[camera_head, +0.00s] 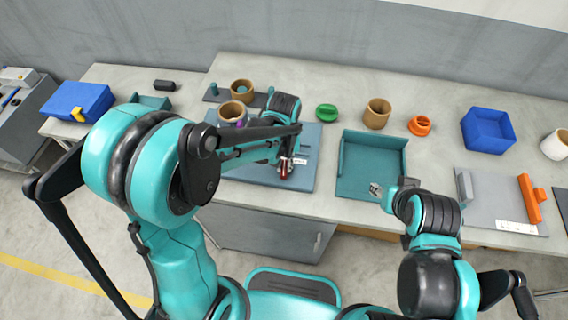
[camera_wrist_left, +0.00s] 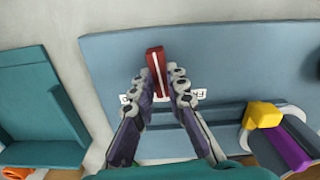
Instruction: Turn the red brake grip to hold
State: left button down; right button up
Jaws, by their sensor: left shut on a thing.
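The red brake grip (camera_wrist_left: 156,62) is a short upright-looking bar with a white line along it, on a blue-grey board (camera_wrist_left: 240,60) in the left wrist view. My left gripper (camera_wrist_left: 163,82) is shut on it, one finger on each side. In the head view the grip (camera_head: 284,173) is a small red patch under my left gripper (camera_head: 287,163). Two white labels flank the fingers; the right label (camera_wrist_left: 198,94) is partly covered and seems to start with "FR". The left one is mostly hidden. My right gripper (camera_head: 377,189) is over the teal tray's front edge, too small to read.
A teal open tray (camera_head: 372,137) stands right of the board. Further right are an orange ring (camera_head: 420,125), a blue bin (camera_head: 488,131) and a grey panel with an orange bar (camera_head: 529,198).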

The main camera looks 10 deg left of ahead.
aim_at(284, 167)
pick_arm(q)
jog(key=m, duration=0.5)
jog(key=shift+m, duration=0.3)
jog(key=m, duration=0.4)
jog(key=shift+m, duration=0.4)
jog(key=c, duration=1.5)
grip_release()
jog(key=shift+c, duration=0.2)
notch_tip(284, 167, up, 12)
